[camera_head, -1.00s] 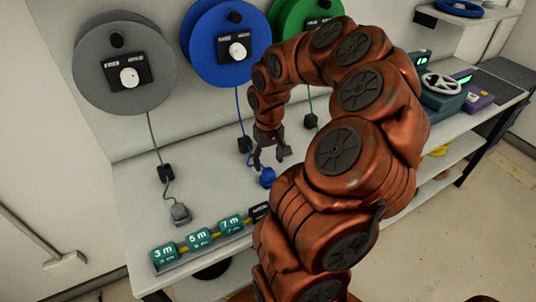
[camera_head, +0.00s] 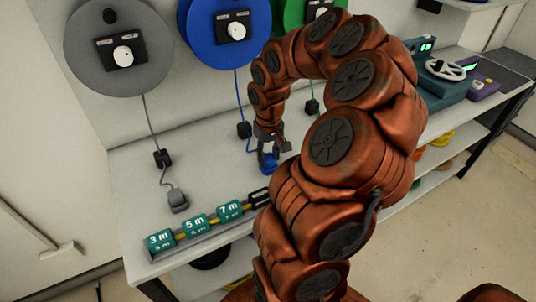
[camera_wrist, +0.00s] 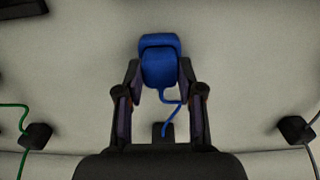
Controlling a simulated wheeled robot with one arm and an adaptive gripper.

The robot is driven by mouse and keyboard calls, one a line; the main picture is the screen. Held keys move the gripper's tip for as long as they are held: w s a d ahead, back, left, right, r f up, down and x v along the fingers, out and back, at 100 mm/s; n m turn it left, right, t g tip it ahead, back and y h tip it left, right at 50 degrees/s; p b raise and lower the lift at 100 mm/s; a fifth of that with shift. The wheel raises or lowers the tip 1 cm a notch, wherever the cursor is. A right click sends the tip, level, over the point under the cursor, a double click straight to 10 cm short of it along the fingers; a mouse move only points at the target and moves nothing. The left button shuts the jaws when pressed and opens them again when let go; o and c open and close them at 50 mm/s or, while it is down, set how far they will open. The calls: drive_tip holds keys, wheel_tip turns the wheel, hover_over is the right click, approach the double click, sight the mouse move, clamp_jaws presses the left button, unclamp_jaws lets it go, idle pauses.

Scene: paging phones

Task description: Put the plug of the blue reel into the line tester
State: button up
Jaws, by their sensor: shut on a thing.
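The blue reel (camera_head: 228,60) hangs on the back panel, with its cord running down through a black cord block (camera_head: 244,130) to the blue plug (camera_head: 267,166) on the worktop. My gripper (camera_head: 270,150) points down at the plug and is shut on it. In the wrist view the plug (camera_wrist: 160,66) sits between the two fingertips of my gripper (camera_wrist: 160,75), with its cord trailing back. At the right end of the bench stand a teal device with a wheel (camera_head: 441,85) and a purple device with a green display (camera_head: 482,86). I cannot tell which is the line tester.
A grey reel (camera_head: 85,65) and a green reel (camera_head: 290,12) flank the blue one. The grey plug (camera_head: 177,201) lies to the left. Teal length blocks (camera_head: 195,225) line the front edge. My arm hides the bench's middle.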

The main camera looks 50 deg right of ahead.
drive_tip(key=shift+c, duration=1.2)
wheel_tip(320, 180, up, 23)
drive_tip(key=p, duration=0.7)
idle(1.3)
drive_tip(key=s+d+p, duration=0.1)
drive_tip(key=s+d, duration=0.3)
drive_tip(key=d, duration=0.6)
drive_tip(key=s+d+p, duration=0.1)
drive_tip(key=s+d, duration=0.3)
drive_tip(key=d, duration=0.6)
drive_tip(key=shift+s+d+p, duration=0.15)
drive_tip(key=shift+s+p, duration=0.1)
drive_tip(key=shift+p, duration=0.1)
idle(0.5)
